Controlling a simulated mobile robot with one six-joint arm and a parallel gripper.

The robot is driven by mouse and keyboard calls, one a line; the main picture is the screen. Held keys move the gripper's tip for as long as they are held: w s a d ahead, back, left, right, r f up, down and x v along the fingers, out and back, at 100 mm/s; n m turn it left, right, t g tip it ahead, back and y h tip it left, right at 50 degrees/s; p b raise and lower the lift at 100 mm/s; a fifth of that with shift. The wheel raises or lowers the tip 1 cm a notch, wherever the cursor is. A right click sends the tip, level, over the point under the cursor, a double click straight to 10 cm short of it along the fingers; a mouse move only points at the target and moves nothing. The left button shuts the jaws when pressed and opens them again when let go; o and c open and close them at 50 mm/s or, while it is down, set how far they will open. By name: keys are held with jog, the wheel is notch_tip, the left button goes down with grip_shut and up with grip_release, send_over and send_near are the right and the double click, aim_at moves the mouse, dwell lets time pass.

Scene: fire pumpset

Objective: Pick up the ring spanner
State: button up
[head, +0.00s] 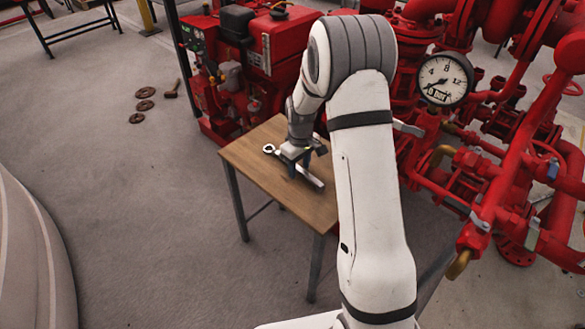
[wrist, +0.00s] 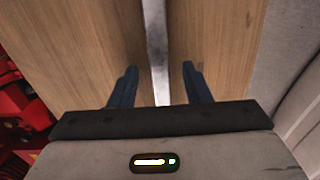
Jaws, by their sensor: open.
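The ring spanner (head: 312,180) lies on the small wooden table (head: 243,152), its ring end showing at the left and its shank running down to the right. In the head view my gripper (head: 293,170) is right over the spanner, and part of the shank is hidden behind it. In the wrist view the spanner's shank (wrist: 158,50) runs between my two dark fingers (wrist: 158,80). The fingers are apart, with a gap on each side of the shank. I cannot tell how far the fingertips are above the table top.
A red engine (head: 265,50) stands close behind the table. Red pipework with a pressure gauge (head: 444,80) is to the right. Several round brown parts (head: 145,105) and a hammer-like tool (head: 172,89) lie on the floor at the left.

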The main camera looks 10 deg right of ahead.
jog(key=shift+r, duration=0.1)
jog(key=shift+c, duration=0.4)
grip_shut()
